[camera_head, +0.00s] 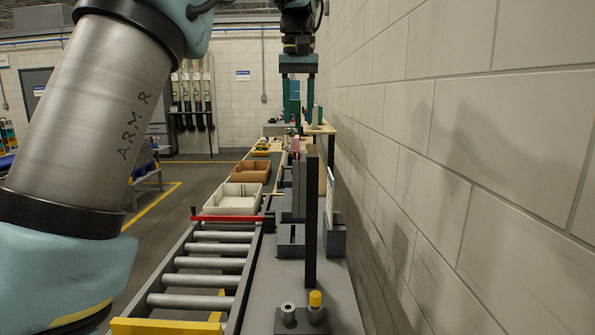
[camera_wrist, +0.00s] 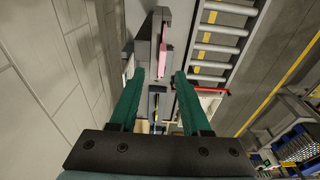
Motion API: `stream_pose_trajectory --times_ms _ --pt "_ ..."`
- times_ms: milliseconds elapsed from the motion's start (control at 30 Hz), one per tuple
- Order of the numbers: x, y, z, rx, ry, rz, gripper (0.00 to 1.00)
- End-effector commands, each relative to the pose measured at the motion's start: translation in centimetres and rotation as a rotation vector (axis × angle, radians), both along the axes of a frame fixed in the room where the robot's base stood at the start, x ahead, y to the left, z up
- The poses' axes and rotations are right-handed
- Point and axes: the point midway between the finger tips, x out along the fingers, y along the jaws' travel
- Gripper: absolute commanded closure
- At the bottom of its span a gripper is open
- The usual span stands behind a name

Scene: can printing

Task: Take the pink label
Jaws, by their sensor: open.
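The pink label (camera_wrist: 163,50) shows in the wrist view as a narrow pink strip, seen edge-on beside a grey block-like holder (camera_wrist: 143,52). In the head view only a small patch of the pink label (camera_head: 296,144) shows, partly hidden behind grey and dark upright parts. My gripper (camera_head: 298,118) hangs near the middle top of the head view, its green fingers pointing down. In the wrist view my gripper (camera_wrist: 159,75) is open, with nothing between its fingers. The label lies beyond the fingertips, between their lines, and apart from them.
A roller conveyor (camera_head: 208,264) with a red bar (camera_head: 228,217) runs along the left of the grey bench. A white bin (camera_head: 233,198) and a brown bin (camera_head: 249,172) stand beyond it. A dark post (camera_head: 311,215) rises from the bench. A block wall (camera_head: 480,150) closes the right side.

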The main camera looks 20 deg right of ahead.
Motion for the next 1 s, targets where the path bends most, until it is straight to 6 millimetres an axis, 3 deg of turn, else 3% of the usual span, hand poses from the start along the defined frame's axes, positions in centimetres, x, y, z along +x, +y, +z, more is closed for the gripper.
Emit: stream_pose_trajectory --times_ms 367,667,1000 --pt "0.4 0.0 -4.5 0.002 0.001 0.0 0.53" --pt "0.5 0.0 -5.0 0.001 0.0 0.0 0.53" --pt "0.5 0.0 -5.0 0.0 0.0 0.0 0.91"
